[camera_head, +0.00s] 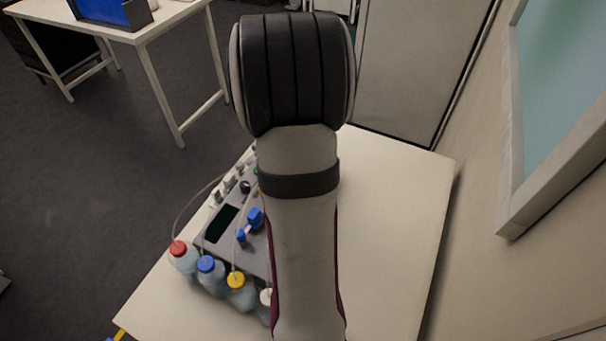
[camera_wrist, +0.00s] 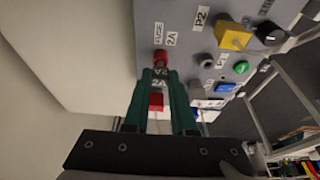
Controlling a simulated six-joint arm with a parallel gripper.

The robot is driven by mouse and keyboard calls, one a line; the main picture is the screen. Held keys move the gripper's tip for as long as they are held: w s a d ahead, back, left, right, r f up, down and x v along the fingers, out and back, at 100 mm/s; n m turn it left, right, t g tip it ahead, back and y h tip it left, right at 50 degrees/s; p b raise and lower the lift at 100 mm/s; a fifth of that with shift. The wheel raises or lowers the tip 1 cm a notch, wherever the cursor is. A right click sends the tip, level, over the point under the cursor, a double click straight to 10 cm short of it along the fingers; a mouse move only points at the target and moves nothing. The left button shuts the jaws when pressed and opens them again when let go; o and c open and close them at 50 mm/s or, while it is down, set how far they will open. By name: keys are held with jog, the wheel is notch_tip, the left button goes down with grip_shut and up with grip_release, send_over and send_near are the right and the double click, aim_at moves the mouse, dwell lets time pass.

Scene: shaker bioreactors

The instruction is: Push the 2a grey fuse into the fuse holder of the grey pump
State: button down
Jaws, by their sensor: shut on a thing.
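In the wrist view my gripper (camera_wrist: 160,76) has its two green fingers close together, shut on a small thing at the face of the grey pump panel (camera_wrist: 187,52). A red cylindrical part (camera_wrist: 160,58) sits at the panel just beyond the fingertips. I cannot tell which red part is the fuse or the holder, nor how deep the fuse sits. In the head view my arm hides the gripper and this part of the pump.
The panel carries a yellow knob (camera_wrist: 234,36), a black knob (camera_wrist: 271,33) and a green button (camera_wrist: 240,67) right of the fingers. In the head view, bottles with red (camera_head: 177,248), blue (camera_head: 206,263) and yellow (camera_head: 236,279) caps stand at the front. The table's right side (camera_head: 390,230) is clear.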

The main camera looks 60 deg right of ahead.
jog(key=shift+f, duration=0.75)
dwell(0.8)
jog(key=c, duration=0.7)
grip_release()
jog(key=shift+o, duration=0.2)
jog(key=v, duration=1.5)
jog(key=shift+a+r, duration=0.15)
jog(key=shift+r, duration=0.25)
